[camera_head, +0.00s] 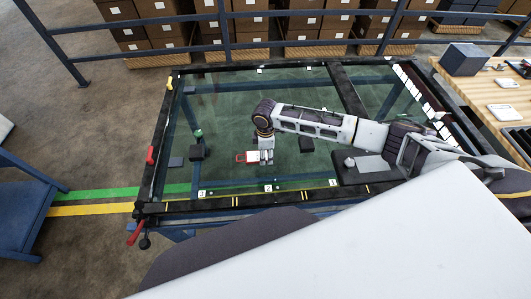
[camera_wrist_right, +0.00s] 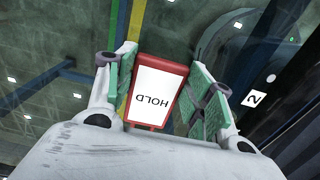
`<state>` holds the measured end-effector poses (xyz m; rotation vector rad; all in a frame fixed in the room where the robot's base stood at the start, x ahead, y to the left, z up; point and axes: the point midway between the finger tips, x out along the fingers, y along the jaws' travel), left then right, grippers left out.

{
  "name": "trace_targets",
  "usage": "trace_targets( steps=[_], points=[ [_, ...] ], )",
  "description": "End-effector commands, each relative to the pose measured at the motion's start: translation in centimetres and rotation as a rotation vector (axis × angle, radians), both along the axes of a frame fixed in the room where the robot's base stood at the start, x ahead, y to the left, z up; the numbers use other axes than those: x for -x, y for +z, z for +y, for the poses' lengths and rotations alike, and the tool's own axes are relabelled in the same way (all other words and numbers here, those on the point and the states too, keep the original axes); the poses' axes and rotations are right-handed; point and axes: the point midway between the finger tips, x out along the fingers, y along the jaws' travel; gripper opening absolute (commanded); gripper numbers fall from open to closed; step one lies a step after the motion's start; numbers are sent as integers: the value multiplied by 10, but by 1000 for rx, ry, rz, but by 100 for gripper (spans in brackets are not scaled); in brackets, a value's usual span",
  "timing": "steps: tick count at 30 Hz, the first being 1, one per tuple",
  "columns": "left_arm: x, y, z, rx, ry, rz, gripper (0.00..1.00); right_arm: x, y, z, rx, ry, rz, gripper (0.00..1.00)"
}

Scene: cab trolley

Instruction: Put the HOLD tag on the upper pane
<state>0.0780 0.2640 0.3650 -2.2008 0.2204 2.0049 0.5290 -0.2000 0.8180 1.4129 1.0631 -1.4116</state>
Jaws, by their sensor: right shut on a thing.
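The HOLD tag (camera_head: 252,156) is a small white plate with a red frame. In the wrist view the tag (camera_wrist_right: 157,92) lies between the green-padded fingers of my right gripper (camera_wrist_right: 163,78), its word upside down. My right gripper (camera_head: 266,157) is shut on it, over the near middle part of the glass. The upper pane (camera_head: 235,105) is the clear glass in the dark trolley frame. Whether the tag touches the glass cannot be told. My left gripper is out of view.
Number labels, with a label 2 (camera_head: 268,188) below the gripper, line the near frame edge. A dark block with a green top (camera_head: 197,148) stands left on the pane. A dark block (camera_head: 306,145) is right of the gripper. A wooden bench (camera_head: 490,90) is at the right.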

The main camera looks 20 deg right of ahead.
Motion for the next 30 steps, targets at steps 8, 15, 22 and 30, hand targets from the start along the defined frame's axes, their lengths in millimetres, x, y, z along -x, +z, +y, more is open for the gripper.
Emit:
trace_targets(
  steps=[8,15,22,30],
  points=[
    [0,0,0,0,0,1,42,0,-1,0,0,0,0,74],
    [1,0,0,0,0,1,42,0,-1,0,0,0,0,74],
    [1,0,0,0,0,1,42,0,4,0,-1,0,0,74],
    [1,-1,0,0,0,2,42,-1,31,0,0,0,-2,74]
  ],
)
